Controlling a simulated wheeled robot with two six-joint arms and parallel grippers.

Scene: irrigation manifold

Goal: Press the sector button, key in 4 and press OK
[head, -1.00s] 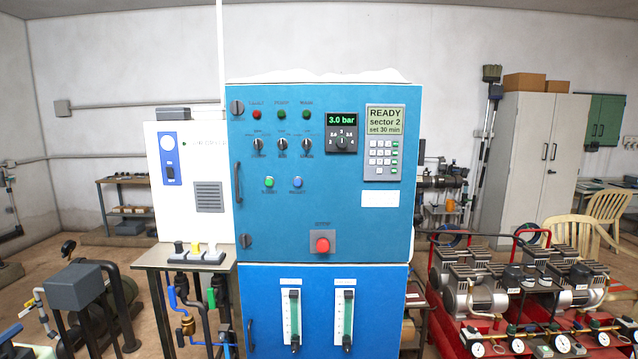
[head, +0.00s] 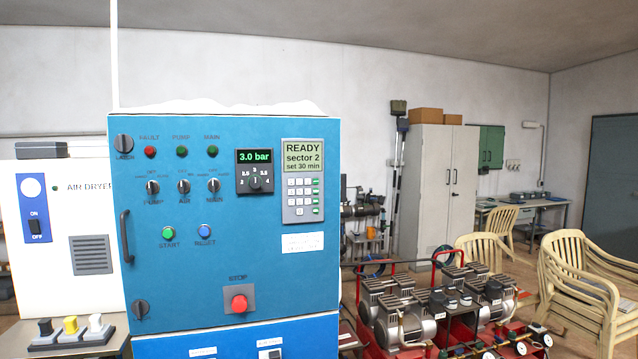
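The blue control cabinet (head: 217,270) stands in front of me, left of centre. Its keypad panel (head: 301,217) is at the upper right of the door, with pale number keys (head: 298,187) and a column of green keys (head: 316,195); the key labels are too small to read. The display (head: 304,156) above the keys reads READY, sector 2, set 30 min. Neither of my grippers shows in the head view.
A red stop button (head: 239,303), a green start button (head: 168,233) and a blue button (head: 204,231) are on the same door. A pressure display (head: 254,156) reads 3.0 bar. Compressors (head: 402,313) and plastic chairs (head: 583,276) stand to the right.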

